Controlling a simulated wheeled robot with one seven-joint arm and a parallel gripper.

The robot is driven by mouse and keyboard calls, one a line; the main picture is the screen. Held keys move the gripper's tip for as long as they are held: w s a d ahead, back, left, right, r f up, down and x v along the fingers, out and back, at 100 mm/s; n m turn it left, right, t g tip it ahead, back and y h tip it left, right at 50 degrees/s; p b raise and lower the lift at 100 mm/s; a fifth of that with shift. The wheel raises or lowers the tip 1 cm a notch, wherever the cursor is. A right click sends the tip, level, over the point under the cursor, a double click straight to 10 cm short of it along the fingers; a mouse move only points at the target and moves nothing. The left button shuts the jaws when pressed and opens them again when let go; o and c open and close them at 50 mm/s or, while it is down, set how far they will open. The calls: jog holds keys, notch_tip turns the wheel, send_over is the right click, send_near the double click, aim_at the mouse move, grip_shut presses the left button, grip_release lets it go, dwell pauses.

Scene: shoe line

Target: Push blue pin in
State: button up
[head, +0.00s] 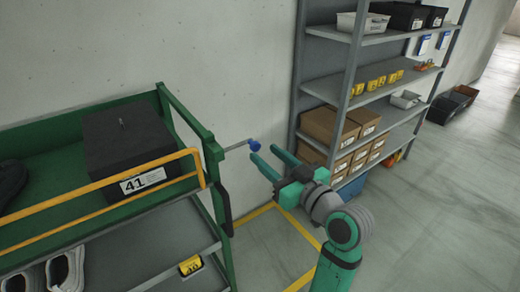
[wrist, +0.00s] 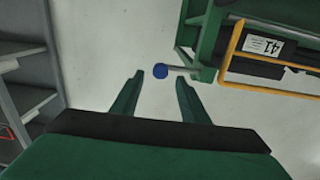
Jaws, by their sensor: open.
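The blue pin (head: 254,145) has a round blue knob on a thin grey rod that sticks out sideways from the right end post of the green cart (head: 208,148). In the wrist view the blue knob (wrist: 160,70) lies near the line between the fingertips, with the rod running right to the cart. My gripper (head: 264,158) is open and empty, its two green fingers pointing toward the knob. In the wrist view my gripper (wrist: 160,76) has one finger on each side of the knob; I cannot tell whether either finger touches the pin.
A yellow bar (head: 110,198) runs along the cart's front, before a dark box (head: 115,140) labelled 41. Shoes (head: 65,270) lie on the lower shelf. A grey rack (head: 352,85) with cardboard boxes stands behind my gripper. The floor (head: 430,190) to the right is clear.

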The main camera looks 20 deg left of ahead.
aim_at(256, 148)
jog(key=shift+x, duration=2.15)
jog(key=shift+s, duration=0.1)
